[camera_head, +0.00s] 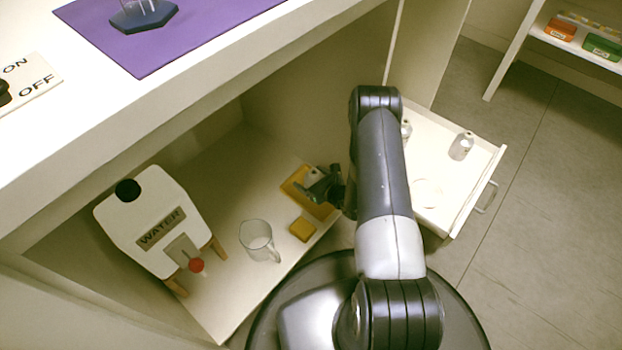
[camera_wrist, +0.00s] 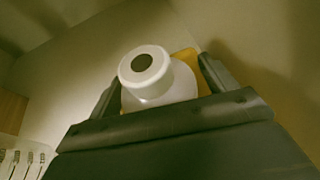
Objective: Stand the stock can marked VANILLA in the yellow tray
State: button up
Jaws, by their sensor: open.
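The yellow tray (camera_head: 291,185) lies on the shelf inside the cabinet, partly hidden behind my gripper. A small white can (camera_head: 312,175) is at the tray, by my fingers; it appears to stand in it. In the wrist view the white can (camera_wrist: 158,82) has a round cap with a dark spot on top and sits between my open fingers. A bit of the yellow tray (camera_wrist: 187,56) shows behind it. My gripper (camera_head: 318,188) is open around the can; in the wrist view its two fingers (camera_wrist: 160,90) stand on either side. No label is readable on the can.
A glass jug (camera_head: 257,240), a small yellow block (camera_head: 303,229) and a white WATER dispenser (camera_head: 152,222) stand on the same shelf. An open drawer (camera_head: 450,205) to the right holds white bottles (camera_head: 461,146). The counter edge overhangs the shelf.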

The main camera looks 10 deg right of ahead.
jog(key=p+v, duration=0.4)
jog(key=v, duration=0.8)
